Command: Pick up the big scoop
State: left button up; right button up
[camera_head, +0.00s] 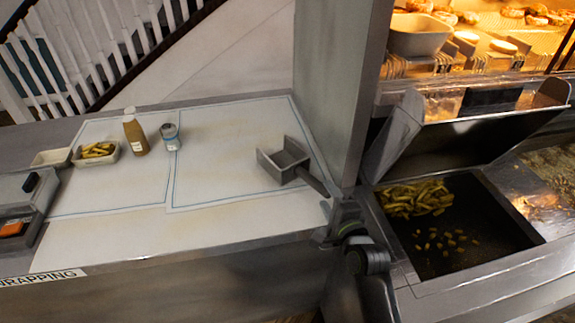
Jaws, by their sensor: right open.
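The big scoop (283,161) is a grey metal, open-topped scoop. It lies on the white paper of the counter, close to the steel pillar. Its handle points right and toward me. My right gripper (337,208) is at the near foot of the pillar, just beyond the handle's end. It is open, and no scoop part shows between its fingers. At this small size I cannot tell whether a finger touches the handle. My left gripper is not in view.
The steel pillar (340,85) stands tight behind my right gripper. A fryer bin (470,235) with chips is at right. A sauce bottle (135,135), a small jar (169,138) and a chip tray (97,160) stand at left. The counter's middle is clear.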

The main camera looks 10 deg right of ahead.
aim_at(320, 188)
jog(key=shift+p+x, duration=0.7)
jog(key=shift+x, duration=1.75)
jog(key=shift+a, duration=0.2)
jog(key=shift+c, duration=0.3)
grip_shut()
jog(key=shift+r, duration=0.1)
